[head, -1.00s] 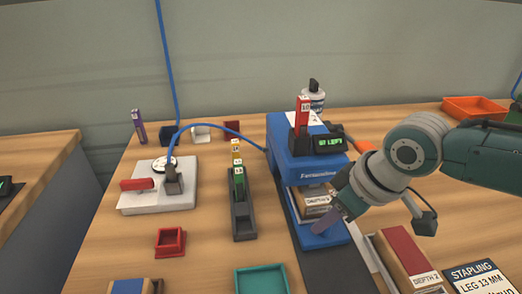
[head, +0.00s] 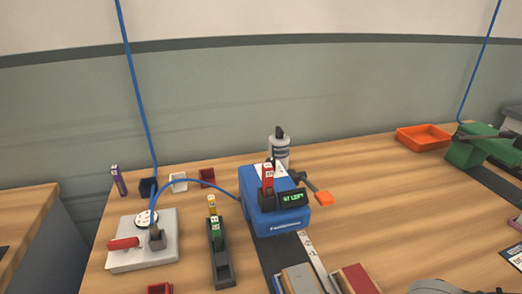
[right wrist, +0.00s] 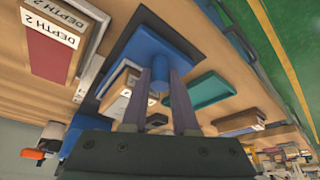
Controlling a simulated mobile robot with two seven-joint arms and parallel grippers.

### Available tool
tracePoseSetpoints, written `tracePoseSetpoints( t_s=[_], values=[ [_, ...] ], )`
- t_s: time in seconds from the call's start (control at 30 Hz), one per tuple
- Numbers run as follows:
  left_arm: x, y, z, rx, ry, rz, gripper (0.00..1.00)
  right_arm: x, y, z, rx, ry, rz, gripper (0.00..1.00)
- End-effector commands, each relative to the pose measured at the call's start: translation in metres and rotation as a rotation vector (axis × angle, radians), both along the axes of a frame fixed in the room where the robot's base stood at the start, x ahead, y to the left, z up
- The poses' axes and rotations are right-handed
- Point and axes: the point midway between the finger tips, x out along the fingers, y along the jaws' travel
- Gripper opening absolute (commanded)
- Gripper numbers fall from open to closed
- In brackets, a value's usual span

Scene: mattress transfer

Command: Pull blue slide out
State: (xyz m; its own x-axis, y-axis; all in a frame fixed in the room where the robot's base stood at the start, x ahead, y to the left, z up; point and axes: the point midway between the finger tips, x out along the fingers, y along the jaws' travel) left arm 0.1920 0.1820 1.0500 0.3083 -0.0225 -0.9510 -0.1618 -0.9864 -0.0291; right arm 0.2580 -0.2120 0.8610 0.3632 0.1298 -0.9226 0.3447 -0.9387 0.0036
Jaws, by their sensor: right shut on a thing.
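The blue stapling machine (head: 275,215) stands in the middle of the bench in the head view, with a red piece and a green-lit display on top. My right gripper (right wrist: 162,80) is shut on that knob, one dark finger on each side. A booklet block (right wrist: 118,92) lies beside the knob. My left gripper is in neither current view.
A grey rail with yellow and green pieces (head: 220,262) and a white plate with a gauge (head: 145,250) stand left of the machine. An orange tray (head: 423,137) and a green machine (head: 475,150) are at the right. Between them the bench is clear.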

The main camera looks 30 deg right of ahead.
Motion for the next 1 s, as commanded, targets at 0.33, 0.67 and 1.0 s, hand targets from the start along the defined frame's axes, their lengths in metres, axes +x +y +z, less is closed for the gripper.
tracePoseSetpoints(
  t_s=[0.33, 0.67, 1.0],
  values=[
    [0.000, 0.000, 0.001, 0.002, 0.000, -0.002, 0.57, -0.002, 0.003, 0.001, 0.007, 0.003, 0.003, 0.35],
    [0.000, 0.003, 0.002, 0.011, 0.000, -0.006, 0.57, -0.002, 0.002, 0.003, 0.004, 0.003, 0.002, 0.40],
    [0.000, 0.003, 0.031, 0.011, 0.000, -0.006, 0.57, -0.024, -0.006, 0.059, 0.004, 0.003, 0.004, 0.40]
  ],
)
